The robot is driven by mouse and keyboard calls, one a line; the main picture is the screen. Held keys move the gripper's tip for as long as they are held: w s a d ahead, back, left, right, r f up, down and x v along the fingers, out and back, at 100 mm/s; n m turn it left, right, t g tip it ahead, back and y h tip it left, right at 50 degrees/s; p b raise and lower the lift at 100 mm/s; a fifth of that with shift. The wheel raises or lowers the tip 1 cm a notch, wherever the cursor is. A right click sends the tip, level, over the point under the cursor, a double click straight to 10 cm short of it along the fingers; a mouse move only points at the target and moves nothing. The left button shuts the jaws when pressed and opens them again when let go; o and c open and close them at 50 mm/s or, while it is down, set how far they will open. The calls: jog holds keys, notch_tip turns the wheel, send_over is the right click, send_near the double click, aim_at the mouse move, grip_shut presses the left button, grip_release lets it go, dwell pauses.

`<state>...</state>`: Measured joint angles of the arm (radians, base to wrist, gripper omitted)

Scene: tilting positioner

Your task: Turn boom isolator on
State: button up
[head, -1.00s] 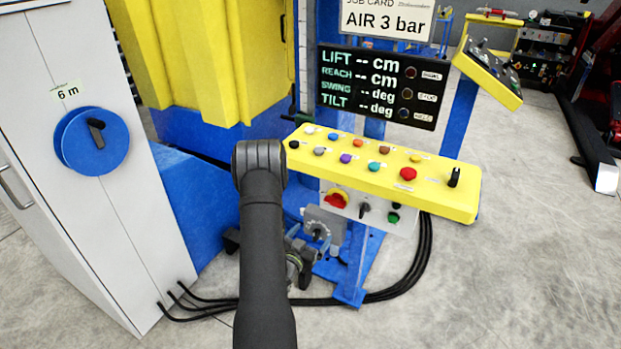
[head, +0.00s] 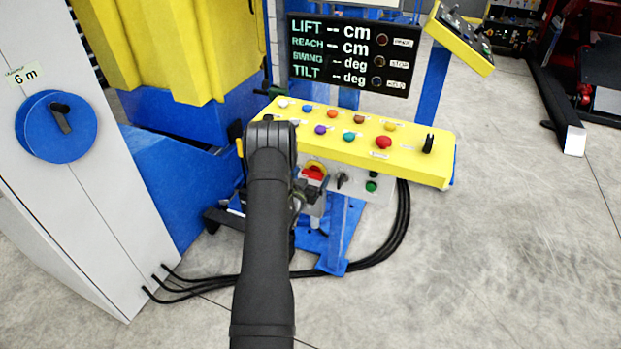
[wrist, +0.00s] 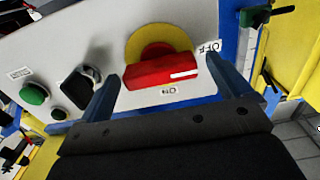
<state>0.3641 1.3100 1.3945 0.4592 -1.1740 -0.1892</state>
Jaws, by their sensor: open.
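The boom isolator (wrist: 162,74) is a red bar handle on a yellow round plate. It is on a light panel below the yellow button console, and it also shows in the head view (head: 314,173). The handle's white mark is at its right end in the wrist view, towards the OFF label (wrist: 210,46). The ON label (wrist: 172,91) is below the handle. My gripper (wrist: 164,70) is open, with one finger on each side of the handle. I cannot tell whether either finger touches it. In the head view my arm hides part of the gripper.
A black knob (wrist: 78,87) and a green button (wrist: 34,93) are beside the isolator. The console (head: 350,150) with several buttons overhangs the panel. Black hoses (head: 385,245) curve beneath it. A grey cabinet (head: 60,220) stands left.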

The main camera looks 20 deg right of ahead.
jog(key=shift+c, duration=0.2)
jog(key=c, duration=0.9)
jog(key=shift+c, duration=0.2)
jog(key=shift+m, duration=0.3)
jog(key=m, duration=0.3)
jog(key=shift+d+m, duration=0.1)
jog(key=shift+m, duration=0.2)
jog(key=m, duration=1.3)
jog(key=shift+f+m, duration=0.1)
jog(key=shift+m, duration=0.2)
